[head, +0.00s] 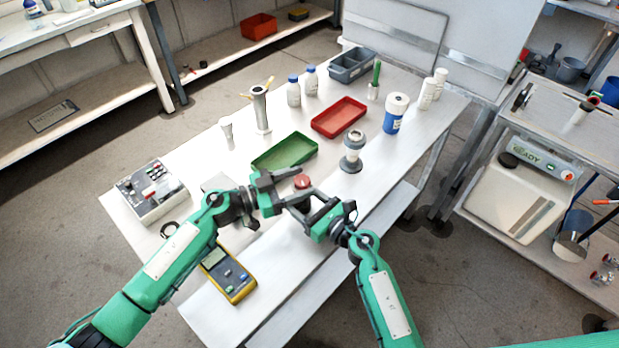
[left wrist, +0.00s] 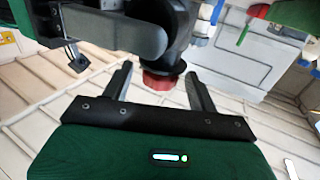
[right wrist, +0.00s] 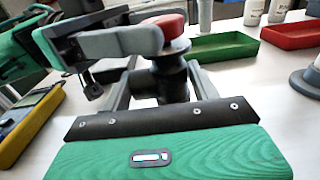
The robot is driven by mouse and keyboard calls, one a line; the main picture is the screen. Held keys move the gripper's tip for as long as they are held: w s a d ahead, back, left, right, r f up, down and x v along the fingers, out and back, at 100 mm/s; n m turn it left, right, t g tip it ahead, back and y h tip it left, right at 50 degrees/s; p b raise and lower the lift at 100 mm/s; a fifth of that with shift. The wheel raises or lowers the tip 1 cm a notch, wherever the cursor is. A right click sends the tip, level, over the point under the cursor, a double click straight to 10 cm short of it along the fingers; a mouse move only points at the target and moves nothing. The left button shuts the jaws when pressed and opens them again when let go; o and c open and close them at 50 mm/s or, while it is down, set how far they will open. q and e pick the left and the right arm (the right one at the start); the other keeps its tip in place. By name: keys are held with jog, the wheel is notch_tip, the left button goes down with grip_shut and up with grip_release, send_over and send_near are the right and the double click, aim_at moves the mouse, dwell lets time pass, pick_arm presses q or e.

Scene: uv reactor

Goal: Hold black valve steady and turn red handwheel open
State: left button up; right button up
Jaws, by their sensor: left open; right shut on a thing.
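The black valve (right wrist: 172,80) is between the fingers of my right gripper (head: 318,208), which is shut on its body. The red handwheel (head: 302,182) is on top of the valve and also shows in the right wrist view (right wrist: 168,24). My left gripper (head: 280,188) is open at the handwheel. In the left wrist view the handwheel (left wrist: 158,80) lies between the two spread fingers, with a gap on each side. The valve's lower end is hidden by my right gripper, so I cannot tell if it touches the table.
A green tray (head: 285,164) and a red tray (head: 339,130) lie behind the grippers. A grey-based round device (head: 352,165) stands to the right. A yellow meter (head: 230,275) lies near my left forearm, and a control box (head: 152,205) stands left. The table's front right is clear.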

pick_arm(q)
jog(key=shift+x, duration=1.7)
jog(key=c, duration=1)
